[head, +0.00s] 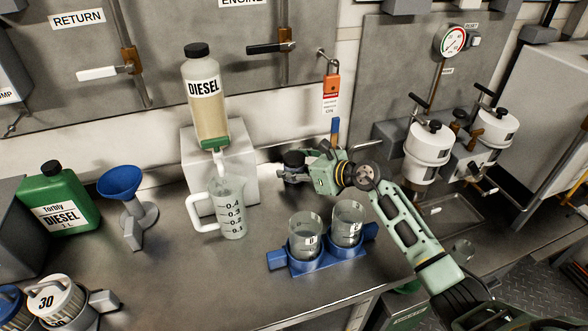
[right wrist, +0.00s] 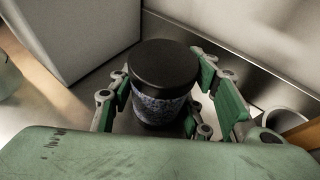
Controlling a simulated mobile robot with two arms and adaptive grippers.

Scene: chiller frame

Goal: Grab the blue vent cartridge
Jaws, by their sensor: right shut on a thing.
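The vent cartridge (right wrist: 160,108) has a black round cap and a speckled blue-grey body. In the right wrist view it stands between the two green fingers of my right gripper (right wrist: 172,118), which is shut on it. In the head view the dark cap of the cartridge (head: 293,158) shows at the end of my right gripper (head: 290,174), beside the white block; much of its body is hidden by the fingers. It is near the counter's back edge, and I cannot tell whether it touches the counter. My left gripper is not in view.
A white block (head: 240,165) stands just left of the gripper, with a diesel bottle (head: 208,118) above a measuring jug (head: 230,208). Two glass cups in a blue holder (head: 318,262) stand in front. An orange lock tag (head: 331,88) hangs behind. A blue funnel (head: 120,182) stands left.

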